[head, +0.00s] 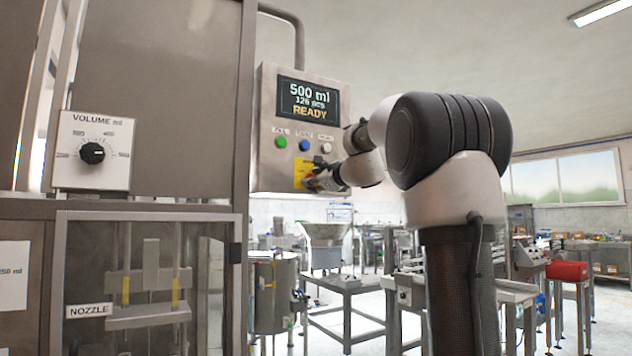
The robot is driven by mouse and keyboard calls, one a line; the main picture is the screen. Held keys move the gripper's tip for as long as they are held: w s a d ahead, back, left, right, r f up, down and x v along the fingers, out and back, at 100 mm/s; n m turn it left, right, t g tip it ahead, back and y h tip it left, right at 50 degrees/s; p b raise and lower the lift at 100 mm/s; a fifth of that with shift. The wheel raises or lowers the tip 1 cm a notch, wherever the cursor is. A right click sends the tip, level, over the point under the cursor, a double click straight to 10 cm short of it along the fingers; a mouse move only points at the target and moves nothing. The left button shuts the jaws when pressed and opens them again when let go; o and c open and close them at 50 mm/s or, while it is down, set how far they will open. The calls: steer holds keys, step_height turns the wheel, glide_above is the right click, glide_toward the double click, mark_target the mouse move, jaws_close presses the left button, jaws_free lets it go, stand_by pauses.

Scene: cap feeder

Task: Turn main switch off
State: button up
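The control panel (268,166) is a grey metal box with a lit display (308,101) reading "500 ml", "126 pcs" and "READY". A yellow plate (299,172) sits at the panel's lower part, with some red showing beside my gripper; it looks like the main switch. My gripper (311,177) is right in front of this plate, at its right side, and covers most of the knob. I cannot tell whether the fingers touch or grip the knob, or which way it points. The fingers are too small and dark to judge.
Green (282,142), blue (304,145) and white (326,148) buttons sit just above my gripper. A volume dial (92,153) is on the machine at left. A steel hopper (325,235) and tables stand behind, with a red box (567,271) at right.

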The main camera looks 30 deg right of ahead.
steer(key=c, duration=0.3)
steer(key=shift+r+n, duration=0.15)
steer(key=shift+n, duration=4.35)
steer(key=shift+r+n, duration=0.1)
steer(key=shift+n, duration=4.4)
